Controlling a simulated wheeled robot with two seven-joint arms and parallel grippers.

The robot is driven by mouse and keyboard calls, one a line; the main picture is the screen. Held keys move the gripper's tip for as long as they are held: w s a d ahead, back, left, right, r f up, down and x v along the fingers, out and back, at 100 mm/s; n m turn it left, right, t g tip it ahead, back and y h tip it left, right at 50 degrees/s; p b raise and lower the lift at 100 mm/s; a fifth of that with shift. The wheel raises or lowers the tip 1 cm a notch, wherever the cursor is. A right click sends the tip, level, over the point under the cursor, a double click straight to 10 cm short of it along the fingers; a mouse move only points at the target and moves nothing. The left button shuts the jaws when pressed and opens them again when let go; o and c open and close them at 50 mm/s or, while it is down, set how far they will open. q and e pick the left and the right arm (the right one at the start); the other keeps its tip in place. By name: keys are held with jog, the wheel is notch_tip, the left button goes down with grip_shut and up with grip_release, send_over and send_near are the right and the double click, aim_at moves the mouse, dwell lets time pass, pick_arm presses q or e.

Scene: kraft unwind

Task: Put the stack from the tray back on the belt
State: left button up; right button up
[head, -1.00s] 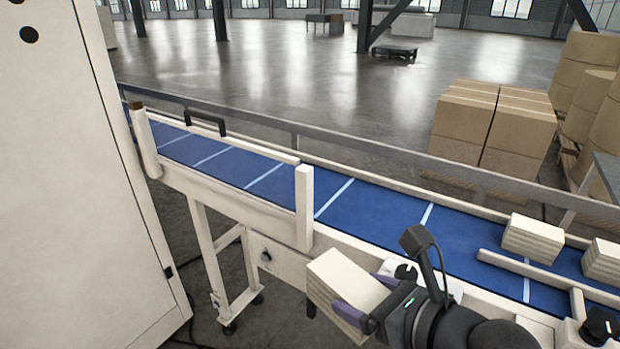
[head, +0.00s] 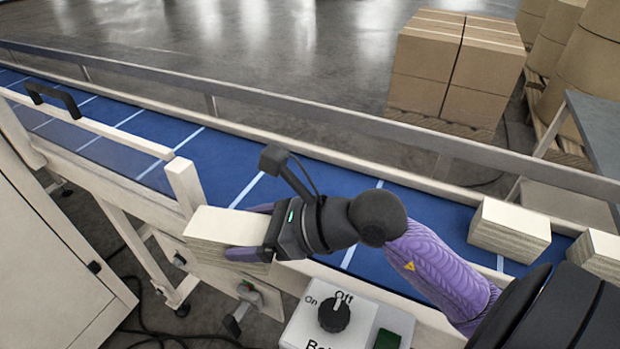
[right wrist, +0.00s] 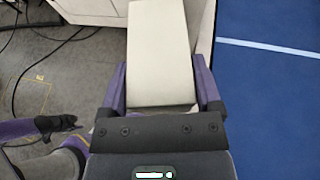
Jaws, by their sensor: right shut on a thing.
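My right gripper (head: 256,232) is shut on a stack of cream sheets (head: 214,226), one finger along each side. The stack also shows in the right wrist view (right wrist: 160,50), between the purple fingers of the gripper (right wrist: 163,88). It is held roughly level beside the cream post, at the near side of the blue belt (head: 330,185). In the right wrist view the belt (right wrist: 270,85) lies to the right of the stack, apart from it. The tray is not recognisable in either view. A purple and dark part, perhaps my left arm, shows at lower left in the wrist view; its jaws are unclear.
Two other stacks (head: 510,230) (head: 598,250) stand at the belt's right. A cream post (head: 184,185) and guard rail (head: 90,125) border the belt's near left side. A switch box (head: 345,320) stands in front. The belt's middle, behind the gripper, is clear.

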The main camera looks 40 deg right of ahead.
notch_tip(320, 180, down, 3)
jog(key=shift+s+r+n+g+y+b, duration=0.1)
jog(key=shift+n+g+y+b, duration=0.55)
jog(key=shift+b, duration=0.4)
jog(key=shift+w+d+f+n+y+b, duration=0.2)
jog(key=shift+w+d+f+b, duration=0.15)
jog(key=shift+d, duration=0.2)
jog(key=shift+w+d+f+n+y+b, duration=0.1)
jog(key=shift+w+d+f+n+b, duration=0.15)
jog(key=shift+d, duration=0.3)
jog(key=w+d+r+m+t+h+p, duration=0.25)
jog(key=w+d+r, duration=0.2)
jog(key=d, duration=0.45)
jog(key=w+d+r+m+t+h+p, duration=0.1)
jog(key=w+d+r+m+h+p, duration=0.25)
jog(key=d, duration=0.65)
jog(key=shift+n+y, duration=0.4)
jog(key=shift+y, duration=0.45)
notch_tip(320, 180, down, 9)
jog(key=b, duration=0.3)
jog(key=shift+d+r, duration=0.15)
jog(key=shift+r, duration=0.05)
pick_arm(q)
jog(key=shift+s+a+f, duration=0.1)
jog(key=shift+a+f, duration=0.05)
jog(key=shift+f, duration=0.5)
pick_arm(e)
jog(key=shift+f, duration=0.1)
pick_arm(q)
jog(key=shift+a, duration=0.1)
